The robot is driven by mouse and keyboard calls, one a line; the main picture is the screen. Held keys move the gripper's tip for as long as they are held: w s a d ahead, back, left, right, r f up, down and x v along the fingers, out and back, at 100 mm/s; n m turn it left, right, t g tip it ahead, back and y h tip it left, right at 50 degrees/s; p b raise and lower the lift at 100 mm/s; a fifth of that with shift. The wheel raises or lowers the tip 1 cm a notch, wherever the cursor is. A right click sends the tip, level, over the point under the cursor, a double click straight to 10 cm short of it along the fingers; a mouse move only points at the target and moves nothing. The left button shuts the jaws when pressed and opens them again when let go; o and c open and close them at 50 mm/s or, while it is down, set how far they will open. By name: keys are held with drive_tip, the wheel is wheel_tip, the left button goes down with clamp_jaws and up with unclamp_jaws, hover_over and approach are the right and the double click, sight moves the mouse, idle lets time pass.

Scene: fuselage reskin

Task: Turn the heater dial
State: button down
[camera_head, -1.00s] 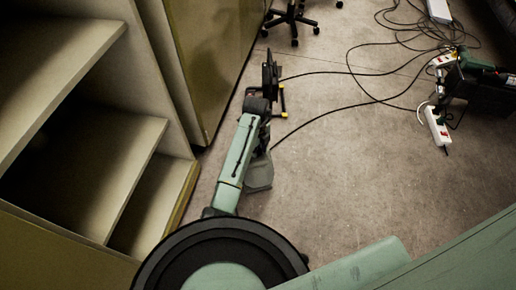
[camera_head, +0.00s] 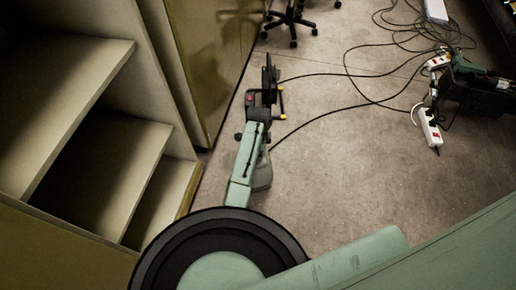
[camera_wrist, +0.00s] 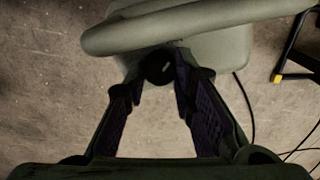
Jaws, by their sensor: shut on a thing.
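The dial (camera_wrist: 158,66) shows in the wrist view as a small dark round knob on a grey-green body, which I take to be the heater (camera_wrist: 205,48). A thick rounded bar runs across the body above the dial. My gripper (camera_wrist: 164,82) is shut on the dial, with one finger on each side of it. The dial's markings and its turn angle are too dark to read. In the head view, a grey-green body (camera_head: 263,176) shows beside my arm and is mostly hidden by it. My fingertips and the dial cannot be made out there.
A black stand with yellow tips (camera_head: 282,101) is close to my arm; part of it (camera_wrist: 291,58) shows in the wrist view. Black cables cross the floor to a power strip (camera_head: 430,127). Shelves (camera_head: 100,160) stand at the left.

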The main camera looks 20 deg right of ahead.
drive_tip(key=n+p, duration=0.2)
drive_tip(key=n, duration=0.2)
drive_tip(key=shift+r+n, duration=0.1)
drive_tip(key=shift+n, duration=0.2)
drive_tip(key=n+p, duration=0.1)
drive_tip(key=n, duration=0.3)
drive_tip(key=shift+w+n+p, duration=0.1)
drive_tip(key=shift+n+p, duration=0.25)
drive_tip(key=shift+n, duration=0.05)
drive_tip(key=c, duration=1.6)
unclamp_jaws()
drive_tip(key=shift+c, duration=0.2)
wheel_tip(320, 180, up, 12)
drive_tip(key=shift+s+d, duration=0.15)
drive_tip(key=shift+s, duration=0.05)
